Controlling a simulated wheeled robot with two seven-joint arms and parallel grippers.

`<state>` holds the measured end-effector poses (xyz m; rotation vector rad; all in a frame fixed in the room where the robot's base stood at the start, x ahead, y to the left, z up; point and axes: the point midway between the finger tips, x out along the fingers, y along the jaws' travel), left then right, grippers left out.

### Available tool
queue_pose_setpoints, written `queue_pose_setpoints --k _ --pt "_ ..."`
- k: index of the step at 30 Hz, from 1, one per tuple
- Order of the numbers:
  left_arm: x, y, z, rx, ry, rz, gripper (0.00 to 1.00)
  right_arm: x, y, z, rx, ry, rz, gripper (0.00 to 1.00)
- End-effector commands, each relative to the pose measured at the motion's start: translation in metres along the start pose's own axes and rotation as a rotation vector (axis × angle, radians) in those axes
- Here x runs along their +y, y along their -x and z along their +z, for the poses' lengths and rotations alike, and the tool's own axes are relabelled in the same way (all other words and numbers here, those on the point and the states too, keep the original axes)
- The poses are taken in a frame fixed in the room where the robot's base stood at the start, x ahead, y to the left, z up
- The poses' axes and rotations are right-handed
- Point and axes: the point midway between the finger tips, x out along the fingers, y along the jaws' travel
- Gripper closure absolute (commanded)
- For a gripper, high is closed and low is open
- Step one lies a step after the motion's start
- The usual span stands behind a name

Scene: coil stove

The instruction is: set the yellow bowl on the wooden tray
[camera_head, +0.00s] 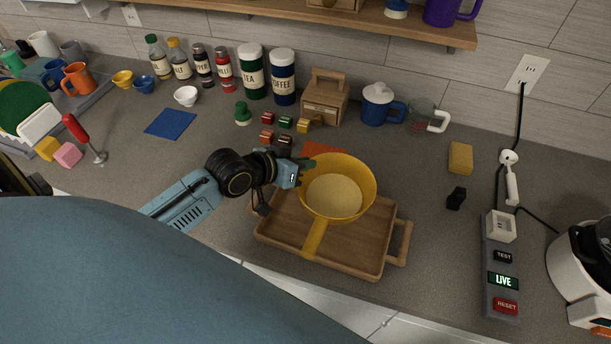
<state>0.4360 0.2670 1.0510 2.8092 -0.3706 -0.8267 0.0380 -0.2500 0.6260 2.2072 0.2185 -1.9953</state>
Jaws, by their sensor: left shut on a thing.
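The yellow bowl (335,193) is at picture centre, upright, over the back part of the wooden tray (272,228). A yellow strip like a handle (315,238) runs from below the bowl toward the tray's front edge; I cannot tell whether it is part of the bowl. My left gripper (303,170) comes in from the left and is shut on the bowl's left rim. The bowl hides the tray's back edge, and I cannot tell whether its base touches the tray. My right gripper is not in view.
Small coloured blocks (286,123) and a wooden box (325,100) stand behind the tray. A blue mug (378,105) and a glass mug (421,117) are at the back right. A sponge (460,158), black item (456,198) and power strip (501,275) lie right.

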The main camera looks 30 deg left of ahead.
Motion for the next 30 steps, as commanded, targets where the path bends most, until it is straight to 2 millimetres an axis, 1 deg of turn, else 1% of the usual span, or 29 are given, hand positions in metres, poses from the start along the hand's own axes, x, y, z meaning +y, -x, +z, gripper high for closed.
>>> queue_pose_setpoints --k 7,9,15,16,20,21,30 --pt "-0.007 -0.016 0.026 0.002 0.002 0.000 1.00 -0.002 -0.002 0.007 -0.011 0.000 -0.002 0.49" --pt "-0.008 -0.018 0.029 0.004 0.001 0.001 1.00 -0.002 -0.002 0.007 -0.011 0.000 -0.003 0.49" --pt "-0.008 -0.018 0.029 0.004 0.000 0.001 1.00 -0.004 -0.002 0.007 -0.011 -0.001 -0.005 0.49" --pt "-0.009 -0.018 0.031 -0.001 -0.001 -0.001 0.90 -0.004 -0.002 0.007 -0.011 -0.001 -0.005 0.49" --pt "-0.009 -0.018 0.031 -0.001 -0.001 -0.001 0.72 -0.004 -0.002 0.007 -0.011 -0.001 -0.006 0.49" --pt "-0.009 -0.018 0.031 -0.001 -0.001 -0.001 0.70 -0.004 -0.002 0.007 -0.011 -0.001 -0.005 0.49" --pt "-0.009 -0.016 0.031 -0.001 -0.001 -0.001 0.70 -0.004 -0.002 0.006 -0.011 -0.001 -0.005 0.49"
